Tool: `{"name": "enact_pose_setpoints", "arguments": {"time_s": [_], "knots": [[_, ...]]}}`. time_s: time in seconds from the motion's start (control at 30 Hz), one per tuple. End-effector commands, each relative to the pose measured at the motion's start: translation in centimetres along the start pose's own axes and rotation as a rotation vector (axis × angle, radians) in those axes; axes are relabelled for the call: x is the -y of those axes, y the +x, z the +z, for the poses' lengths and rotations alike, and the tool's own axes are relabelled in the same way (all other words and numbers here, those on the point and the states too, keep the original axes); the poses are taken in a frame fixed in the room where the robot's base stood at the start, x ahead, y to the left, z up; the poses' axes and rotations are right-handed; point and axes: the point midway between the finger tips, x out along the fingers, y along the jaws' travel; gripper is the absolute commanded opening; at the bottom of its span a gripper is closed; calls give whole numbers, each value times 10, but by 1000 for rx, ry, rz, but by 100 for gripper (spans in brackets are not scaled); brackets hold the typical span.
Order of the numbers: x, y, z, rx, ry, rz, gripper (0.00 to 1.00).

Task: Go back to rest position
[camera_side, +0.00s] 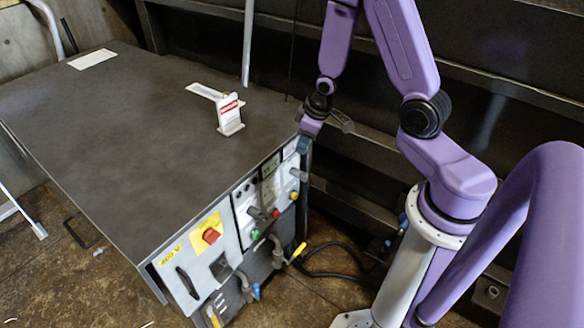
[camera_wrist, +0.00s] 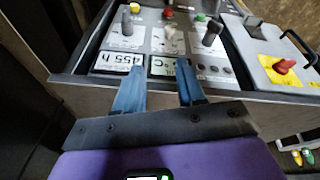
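My gripper (camera_side: 325,132) is at the right rear corner of the dark cabinet, close to the upper end of its control panel (camera_side: 271,190). In the wrist view, the two blue-grey fingers of my gripper (camera_wrist: 158,82) are apart with nothing held between them. The fingertips point at the panel edge beside two small displays, one reading "455 h" (camera_wrist: 122,62) and one marked "°C" (camera_wrist: 166,67). I cannot tell whether the fingers touch the panel.
A red-and-white label holder (camera_side: 229,113) stands on the cabinet top (camera_side: 130,130). The panel carries a red switch on a yellow plate (camera_side: 209,234) and several knobs and levers. Dark metal beams (camera_side: 500,88) run behind my arm. A black cable (camera_side: 335,262) lies below.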

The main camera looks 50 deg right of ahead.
Motion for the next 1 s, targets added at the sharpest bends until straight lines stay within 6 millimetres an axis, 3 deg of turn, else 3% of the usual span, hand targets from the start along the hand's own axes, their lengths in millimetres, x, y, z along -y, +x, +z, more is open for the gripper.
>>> {"name": "enact_pose_setpoints", "arguments": {"time_s": [0.2, 0.47, 0.77, 1.0], "knots": [[45, -36, -11, 31, -146, -24, 39], [100, -82, -1, 72, -309, -60, 39], [155, -141, 38, 118, -502, -114, 39], [182, -188, 85, 162, -658, -161, 39]]}}
